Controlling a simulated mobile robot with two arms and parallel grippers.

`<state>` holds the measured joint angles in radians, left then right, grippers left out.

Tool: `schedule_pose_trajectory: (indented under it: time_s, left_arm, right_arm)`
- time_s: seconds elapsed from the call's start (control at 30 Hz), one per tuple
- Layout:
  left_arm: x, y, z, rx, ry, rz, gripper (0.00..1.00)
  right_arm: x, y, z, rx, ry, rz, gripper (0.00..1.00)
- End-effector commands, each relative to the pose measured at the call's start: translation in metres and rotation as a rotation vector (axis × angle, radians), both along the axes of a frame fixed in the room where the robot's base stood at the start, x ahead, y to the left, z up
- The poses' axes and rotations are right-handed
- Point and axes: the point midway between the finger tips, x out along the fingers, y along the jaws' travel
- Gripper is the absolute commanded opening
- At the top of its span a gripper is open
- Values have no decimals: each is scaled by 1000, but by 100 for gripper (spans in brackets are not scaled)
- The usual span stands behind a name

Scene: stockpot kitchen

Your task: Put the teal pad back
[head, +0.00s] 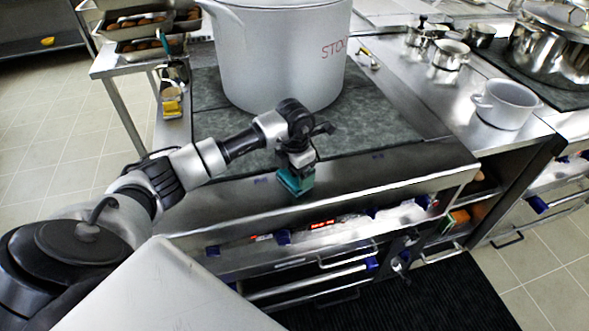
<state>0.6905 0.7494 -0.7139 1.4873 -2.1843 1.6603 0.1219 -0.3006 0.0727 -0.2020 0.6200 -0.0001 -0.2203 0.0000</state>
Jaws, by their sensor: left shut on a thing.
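The teal pad (296,181) shows in the head view at the front edge of the stove, below my left gripper (297,168). My left gripper points down and is shut on the pad. The pad is small and partly covered by the fingers. I cannot tell whether it touches the steel front edge or hangs just above it.
A large grey stockpot (280,60) stands on the dark stove top (400,125) behind the gripper. A white pot (506,104) and several steel pots stand at the right. Bread trays (135,28) are at the upper left. A dark mat (420,300) lies on the floor.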

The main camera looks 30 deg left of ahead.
Motion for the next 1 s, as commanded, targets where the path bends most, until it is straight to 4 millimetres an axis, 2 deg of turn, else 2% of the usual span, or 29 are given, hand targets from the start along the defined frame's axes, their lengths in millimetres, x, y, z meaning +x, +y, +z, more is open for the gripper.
schedule_pose_trajectory:
  time_s: [0.07,0.1,0.17,0.37,0.53,1.0]
  left_arm:
    - [0,0,-3,0,0,0,67]
    - [0,0,-3,0,0,0,90]
    - [0,0,-2,0,0,0,100]
    - [0,0,-2,0,0,1,100]
    - [1,0,7,0,-3,0,100]
    - [1,1,99,1,-3,0,100]
  right_arm:
    - [0,-1,-3,-1,1,0,83]
    - [0,-2,-3,-2,1,1,83]
    - [0,-3,-2,-3,0,1,83]
    - [0,-6,-2,-7,0,1,83]
    - [0,-7,-2,-9,0,1,83]
    - [0,-8,-20,-10,-1,0,83]
